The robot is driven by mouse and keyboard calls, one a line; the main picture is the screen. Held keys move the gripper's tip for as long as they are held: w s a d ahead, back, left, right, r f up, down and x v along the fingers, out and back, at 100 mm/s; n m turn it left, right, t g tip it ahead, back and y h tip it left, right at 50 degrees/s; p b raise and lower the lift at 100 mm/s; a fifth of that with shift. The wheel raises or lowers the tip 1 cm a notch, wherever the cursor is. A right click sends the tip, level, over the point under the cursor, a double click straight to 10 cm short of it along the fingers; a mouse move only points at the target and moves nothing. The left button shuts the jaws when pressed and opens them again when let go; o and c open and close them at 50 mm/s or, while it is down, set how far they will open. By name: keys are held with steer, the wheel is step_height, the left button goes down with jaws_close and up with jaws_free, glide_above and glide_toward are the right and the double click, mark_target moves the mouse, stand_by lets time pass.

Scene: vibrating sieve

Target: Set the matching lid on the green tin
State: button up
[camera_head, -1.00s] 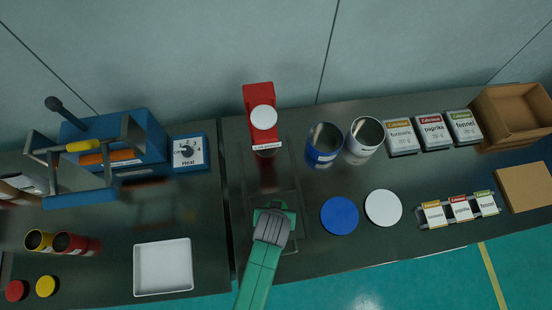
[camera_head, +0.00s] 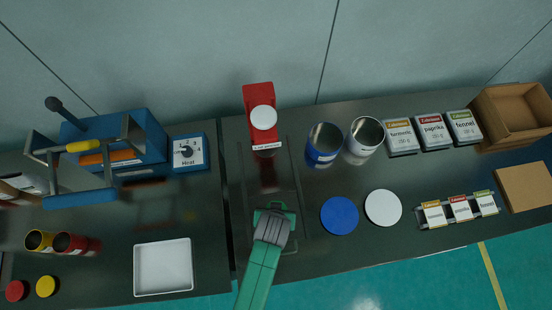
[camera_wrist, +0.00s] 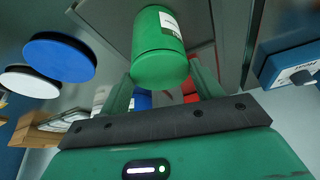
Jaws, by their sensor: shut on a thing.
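The green tin (camera_wrist: 160,27) stands upright with a white label on its side; the wrist view is upside down, so its top end faces the picture's bottom. The green lid (camera_wrist: 160,69) is on the tin's top, in line with it, with a thin dark seam between them. I cannot tell if it is fully pressed down. My gripper (camera_wrist: 161,78) is shut on the lid, one finger on each side. In the head view my gripper (camera_head: 275,208) hides the tin and most of the lid.
A blue lid (camera_head: 339,215) and a white lid (camera_head: 383,207) lie to the right. Open blue (camera_head: 323,157) and white (camera_head: 359,153) tins stand behind them. A red device (camera_head: 259,97) stands behind my gripper. A white tray (camera_head: 163,283) lies to the left.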

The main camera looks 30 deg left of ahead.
stand_by(0.8)
steer(key=o, duration=1)
steer(key=shift+o, duration=0.2)
step_height(320, 180, up, 8)
steer(key=p, duration=0.8)
